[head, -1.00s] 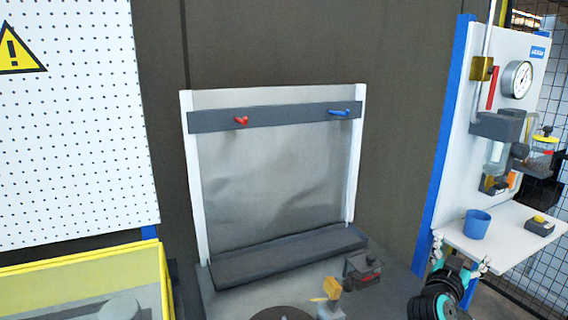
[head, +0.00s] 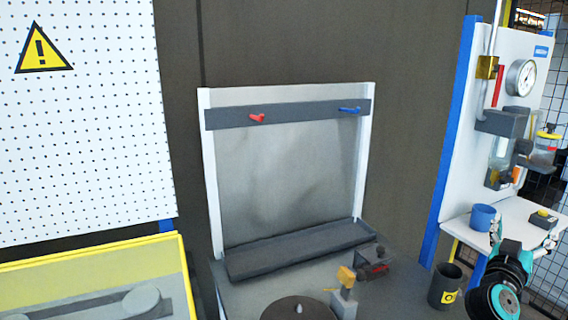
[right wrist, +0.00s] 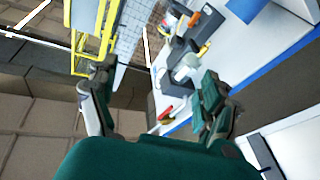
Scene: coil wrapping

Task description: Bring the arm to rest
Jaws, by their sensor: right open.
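My right gripper (head: 505,240) is at the lower right of the head view, in front of the white shelf of the gauge panel. In the right wrist view its two fingers (right wrist: 158,95) stand wide apart, with nothing held between them. My left gripper is in neither view.
A blue cup (head: 483,217) and a small box with a yellow button (head: 543,218) stand on the white shelf (head: 462,226). A dark bin with a yellow label (head: 445,287) is left of my right gripper. The rack (head: 290,180) has red and blue hooks. A dark disc (head: 298,308) lies before it.

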